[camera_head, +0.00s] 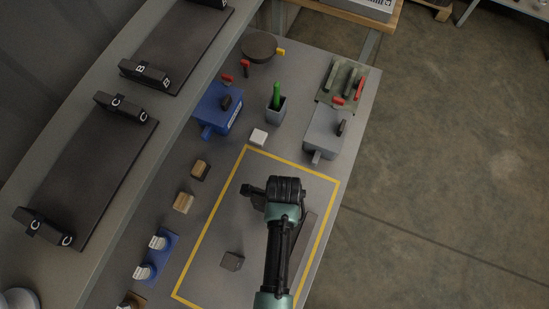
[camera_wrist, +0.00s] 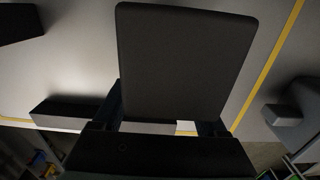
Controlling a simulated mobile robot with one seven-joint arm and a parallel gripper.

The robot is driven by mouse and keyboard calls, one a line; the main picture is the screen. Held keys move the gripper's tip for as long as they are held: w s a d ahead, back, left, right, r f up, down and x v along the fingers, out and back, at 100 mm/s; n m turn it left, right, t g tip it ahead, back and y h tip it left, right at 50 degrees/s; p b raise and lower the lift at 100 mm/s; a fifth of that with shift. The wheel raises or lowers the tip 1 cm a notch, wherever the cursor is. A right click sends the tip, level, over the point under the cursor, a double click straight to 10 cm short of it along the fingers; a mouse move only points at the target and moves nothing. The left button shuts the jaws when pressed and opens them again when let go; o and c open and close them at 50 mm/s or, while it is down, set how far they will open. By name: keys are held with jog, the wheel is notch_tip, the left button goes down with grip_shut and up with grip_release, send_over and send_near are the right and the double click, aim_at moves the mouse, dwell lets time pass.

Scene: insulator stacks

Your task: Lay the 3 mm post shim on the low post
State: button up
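In the wrist view, a dark flat plate with rounded corners (camera_wrist: 185,60), by its look the post shim, fills the middle. My gripper (camera_wrist: 163,118) has one finger at each side of its lower end and appears shut on it. In the head view my gripper (camera_head: 262,193) is above the taped area, seen from above; its fingertips and the plate are mostly hidden by the wrist. A small dark block (camera_head: 232,261) stands inside the tape, left of my arm. A long dark piece (camera_head: 303,245) lies right of my arm. I cannot tell which piece is the low post.
Yellow tape (camera_head: 207,218) frames the work area on the grey bench. Wooden blocks (camera_head: 183,202) and a blue tray (camera_head: 155,262) line the left.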

grip_shut()
jog(key=shift+r, duration=0.15)
dwell(0.4)
